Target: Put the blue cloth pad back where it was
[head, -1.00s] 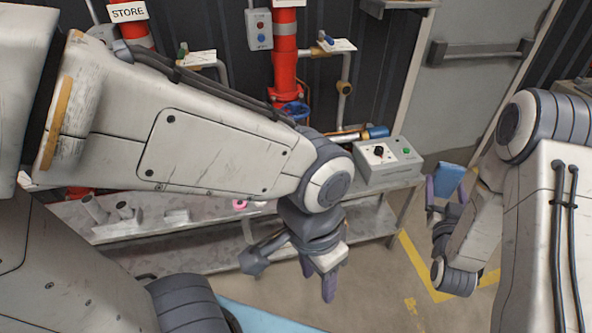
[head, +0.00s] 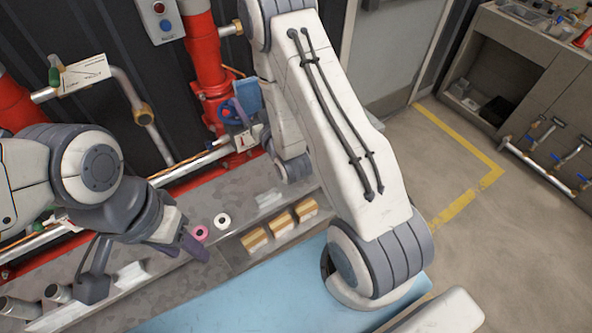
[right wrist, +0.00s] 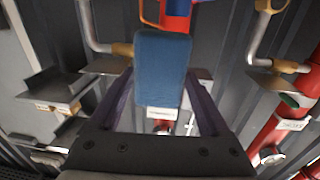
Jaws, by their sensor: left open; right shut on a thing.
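The blue cloth pad (head: 247,97) is at the upper middle of the head view, in front of the red standpipe and beside the blue valve wheel (head: 229,114). My right gripper (head: 246,132) is shut on the pad and holds it upright. In the right wrist view the blue pad (right wrist: 162,65) stands between the purple fingers of my right gripper (right wrist: 160,92). It partly covers a red pipe part behind it. My left gripper (head: 145,264) is open and empty over the metal bench at the lower left.
Red standpipes (head: 206,75) and a grey switch box (head: 160,20) are along the dark wall. Open floor (head: 450,240) lies to the right.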

